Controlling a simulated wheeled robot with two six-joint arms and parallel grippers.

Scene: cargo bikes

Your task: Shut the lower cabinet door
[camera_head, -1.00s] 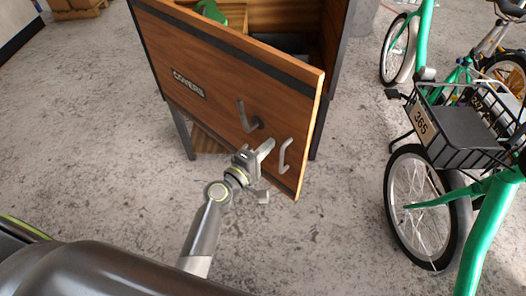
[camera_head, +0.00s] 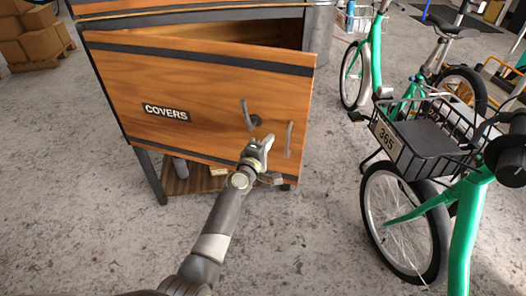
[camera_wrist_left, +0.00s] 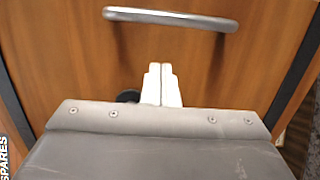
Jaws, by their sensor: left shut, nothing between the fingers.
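The lower cabinet door (camera_head: 215,95) is a wooden panel with dark bands and a "COVERS" label. It stands ajar, with a dark gap behind its top edge that widens to the right. It has a grey bar handle (camera_head: 289,140) and a bent lever (camera_head: 249,116). My left gripper (camera_head: 263,146) is shut and empty in front of the door's lower right part, left of the handle. In the left wrist view, its white fingertips (camera_wrist_left: 161,85) point at the wood below the handle (camera_wrist_left: 170,18). I cannot tell whether they touch. My right gripper is out of view.
A green bike with a black basket (camera_head: 425,135) stands close on the right. A lower shelf (camera_head: 190,178) shows under the door. Stacked cardboard boxes (camera_head: 35,38) are at the far left. The concrete floor in front is clear.

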